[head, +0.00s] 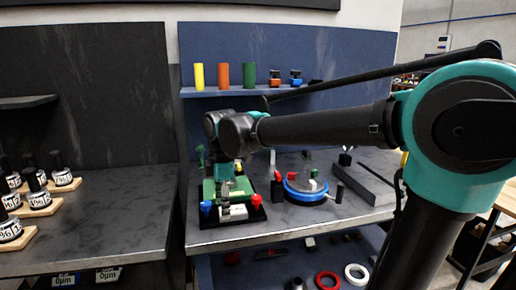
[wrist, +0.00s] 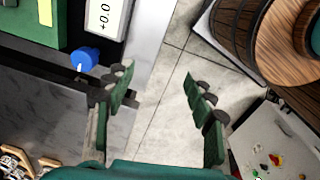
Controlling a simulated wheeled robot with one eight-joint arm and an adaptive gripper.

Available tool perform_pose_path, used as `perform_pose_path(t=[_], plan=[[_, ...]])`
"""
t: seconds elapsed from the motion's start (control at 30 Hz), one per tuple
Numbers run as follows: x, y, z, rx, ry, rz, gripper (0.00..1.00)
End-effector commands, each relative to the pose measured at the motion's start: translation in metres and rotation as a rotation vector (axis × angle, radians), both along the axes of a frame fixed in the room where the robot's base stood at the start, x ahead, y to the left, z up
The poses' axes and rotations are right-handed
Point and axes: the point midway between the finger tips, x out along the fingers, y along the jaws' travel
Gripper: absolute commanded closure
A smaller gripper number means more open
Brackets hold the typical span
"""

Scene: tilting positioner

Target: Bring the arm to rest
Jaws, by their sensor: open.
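My gripper (wrist: 160,88) is open in the wrist view, with its two green fingers wide apart and nothing between them but tiled floor below. In the head view my arm reaches from the right to above the tilting positioner (head: 262,214), and the gripper end (head: 225,170) points down there; its fingertips are hard to make out. The positioner has a green plate (head: 212,190), a blue knob (head: 206,207), a red knob (head: 257,201) and a grey readout. In the wrist view the readout (wrist: 104,18) shows +0.0, and the blue knob (wrist: 82,60) is left of the fingers.
A blue round turntable (head: 305,190) with red and white pieces stands right of the positioner. A shelf (head: 220,92) behind holds yellow, orange and green cylinders. Labelled bottles (head: 62,177) stand on the left bench. A barrel (wrist: 240,35) shows in the wrist view.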

Motion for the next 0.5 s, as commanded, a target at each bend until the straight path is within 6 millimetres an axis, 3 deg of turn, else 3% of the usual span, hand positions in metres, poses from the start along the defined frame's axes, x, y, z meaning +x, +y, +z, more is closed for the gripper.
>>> perform_pose_path(t=[0.17,0.27,0.5], plan=[[0.012,-0.058,-0.036,0.043,-0.026,-0.313,0.45],[0.013,-0.103,-0.064,0.083,-0.047,-0.563,0.45],[-0.012,-0.21,-0.135,0.205,-0.102,-1.213,0.45]])
